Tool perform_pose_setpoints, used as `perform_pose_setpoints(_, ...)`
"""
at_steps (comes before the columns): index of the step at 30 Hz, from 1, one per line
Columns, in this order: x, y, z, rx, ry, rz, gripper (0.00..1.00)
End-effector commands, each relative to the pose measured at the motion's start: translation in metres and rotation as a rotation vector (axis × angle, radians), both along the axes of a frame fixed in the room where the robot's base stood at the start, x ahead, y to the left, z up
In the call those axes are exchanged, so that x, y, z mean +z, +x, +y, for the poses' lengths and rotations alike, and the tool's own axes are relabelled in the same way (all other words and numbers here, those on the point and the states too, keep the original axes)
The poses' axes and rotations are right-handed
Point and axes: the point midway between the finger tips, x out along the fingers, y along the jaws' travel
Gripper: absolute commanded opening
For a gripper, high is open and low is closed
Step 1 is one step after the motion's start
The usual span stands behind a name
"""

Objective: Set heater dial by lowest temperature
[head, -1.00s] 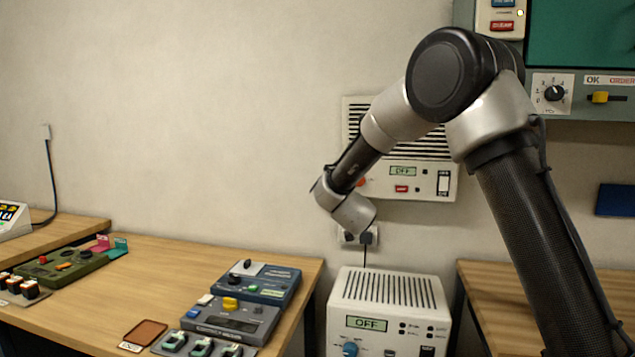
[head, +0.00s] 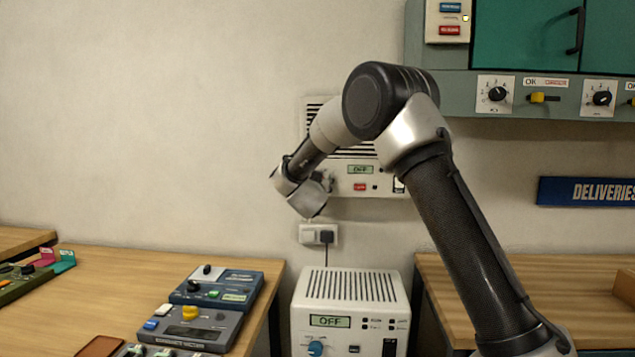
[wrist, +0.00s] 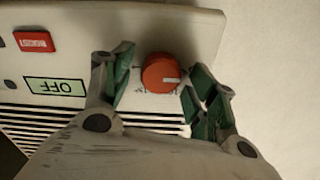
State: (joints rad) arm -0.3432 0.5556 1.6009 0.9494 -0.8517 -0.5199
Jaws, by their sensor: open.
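The wall heater (head: 368,188) is a cream unit with dark slats, an OFF display (head: 360,170) and a red button (head: 360,187). In the wrist view its orange-red dial (wrist: 162,73), with a pale pointer line, lies between the green-padded fingers of my gripper (wrist: 158,65). The fingers are open on either side, and the right pads come very close to the dial; contact cannot be told. In the head view my gripper (head: 322,184) is at the heater's left front and hides the dial. The wrist view also shows the display (wrist: 55,87).
A floor unit (head: 350,288) with an OFF display and a blue dial (head: 316,348) stands below. Control boxes (head: 217,287) sit on the left table (head: 130,300). A green cabinet (head: 520,95) with small dials hangs at upper right. A socket with a plug (head: 318,235) is under the heater.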

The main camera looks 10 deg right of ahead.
Motion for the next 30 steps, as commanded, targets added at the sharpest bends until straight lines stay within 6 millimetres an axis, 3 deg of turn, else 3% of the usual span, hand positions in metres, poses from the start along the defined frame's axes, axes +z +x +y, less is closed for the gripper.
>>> perform_pose_setpoints(5,-0.0002,0.0002,0.0002,0.001,0.0,0.001,0.58)
perform_pose_setpoints(13,-0.0002,-0.0001,0.0003,0.001,0.0,0.001,0.12)
perform_pose_setpoints(23,-0.0004,-0.0002,0.0003,0.0,0.028,-0.008,0.12)
perform_pose_setpoints(30,-0.0006,-0.0003,-0.0001,0.0,0.145,-0.046,0.12)
